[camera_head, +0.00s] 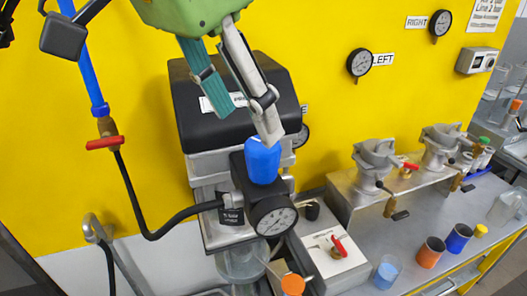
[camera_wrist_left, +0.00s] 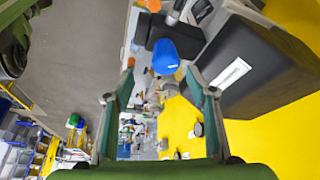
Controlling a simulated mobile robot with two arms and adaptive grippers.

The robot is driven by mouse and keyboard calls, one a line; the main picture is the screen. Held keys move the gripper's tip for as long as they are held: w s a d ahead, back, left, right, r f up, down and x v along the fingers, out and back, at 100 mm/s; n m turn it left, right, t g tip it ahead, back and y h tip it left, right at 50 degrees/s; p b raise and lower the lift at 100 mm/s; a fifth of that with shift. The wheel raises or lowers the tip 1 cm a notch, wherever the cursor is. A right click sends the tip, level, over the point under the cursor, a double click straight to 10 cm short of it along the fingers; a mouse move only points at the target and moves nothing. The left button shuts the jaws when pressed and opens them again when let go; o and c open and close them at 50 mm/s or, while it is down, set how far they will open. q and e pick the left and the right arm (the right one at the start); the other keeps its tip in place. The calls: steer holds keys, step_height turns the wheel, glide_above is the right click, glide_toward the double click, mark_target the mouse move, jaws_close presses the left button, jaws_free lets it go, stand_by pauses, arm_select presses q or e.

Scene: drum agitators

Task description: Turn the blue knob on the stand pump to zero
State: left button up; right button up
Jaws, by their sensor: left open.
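The blue knob (camera_head: 262,160) sits upright on top of the black regulator block of the stand pump (camera_head: 230,110). A round pressure gauge (camera_head: 274,217) faces out below the knob. My left gripper (camera_head: 254,122) reaches down from above, its fingertips just above and behind the knob in the head view. In the left wrist view my left gripper (camera_wrist_left: 158,95) is open with nothing between its fingers. There the knob (camera_wrist_left: 166,57) shows ahead, beyond the fingertips. I cannot tell whether a finger touches it. My right gripper is not seen.
A blue pipe with a red-handled valve (camera_head: 104,143) and black hose runs at the left. A control box with a red lever (camera_head: 338,246) stands right of the gauge. Yellow wall lies behind.

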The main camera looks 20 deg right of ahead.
mark_target(257, 145)
arm_select(q)
steer(key=x, duration=0.3)
steer(key=w+p+x, duration=0.1)
steer(key=x, duration=0.5)
steer(key=shift+w+a+r+p, duration=0.15)
steer(key=shift+w+p, duration=0.05)
steer(key=shift+p, duration=0.1)
steer(key=shift+s+f, duration=0.25)
steer(key=shift+f, duration=0.25)
steer(key=shift+w+d+f, duration=0.2)
steer(key=shift+w+d, duration=0.05)
steer(key=c, duration=1.1)
